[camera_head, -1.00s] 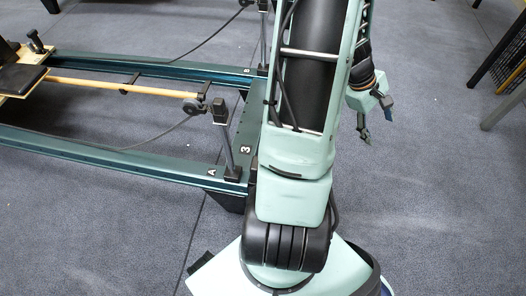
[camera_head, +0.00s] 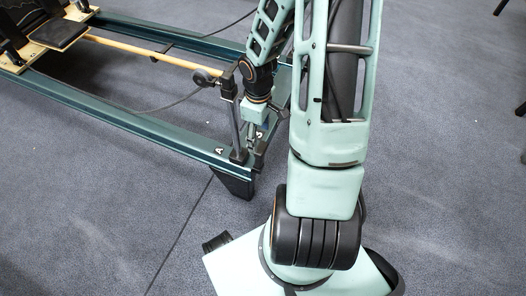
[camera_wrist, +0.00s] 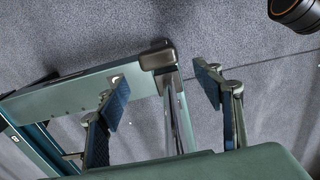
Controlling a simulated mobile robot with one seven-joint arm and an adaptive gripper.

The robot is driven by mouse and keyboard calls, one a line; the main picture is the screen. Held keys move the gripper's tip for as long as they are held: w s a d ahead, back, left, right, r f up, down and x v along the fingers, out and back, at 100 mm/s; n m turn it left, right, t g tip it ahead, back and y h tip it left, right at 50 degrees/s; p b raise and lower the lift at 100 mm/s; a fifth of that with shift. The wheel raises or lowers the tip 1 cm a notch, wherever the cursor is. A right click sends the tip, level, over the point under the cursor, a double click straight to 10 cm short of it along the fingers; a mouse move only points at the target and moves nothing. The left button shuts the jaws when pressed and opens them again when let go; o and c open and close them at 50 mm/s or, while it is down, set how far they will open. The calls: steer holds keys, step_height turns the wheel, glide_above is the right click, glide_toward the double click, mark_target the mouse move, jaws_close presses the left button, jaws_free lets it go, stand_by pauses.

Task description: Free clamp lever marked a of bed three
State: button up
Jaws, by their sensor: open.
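The post at the corner marked A of bed three (camera_head: 236,125) stands upright and carries a dark clamp lever (camera_head: 228,82) at its top. In the wrist view the dark lever head (camera_wrist: 158,54) and the metal post show between my two blue-padded fingers. My gripper (camera_head: 259,138) is open, just right of the post in the head view. It also shows in the wrist view (camera_wrist: 163,95), with a gap on both sides of the post. I cannot tell whether any finger touches it. The palm hides the post's lower part in the wrist view.
The bed's near green rail (camera_head: 110,118) runs to the left, with a wooden bar (camera_head: 150,58) and a pulley beside the post. A cable crosses the frame. My forearm hides the far corner. The carpet (camera_head: 100,220) in front is clear.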

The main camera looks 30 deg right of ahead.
mark_target(260, 148)
step_height(260, 148, down, 10)
steer(key=b, duration=0.4)
steer(key=shift+r, duration=0.15)
jaws_close()
steer(key=shift+d, duration=0.1)
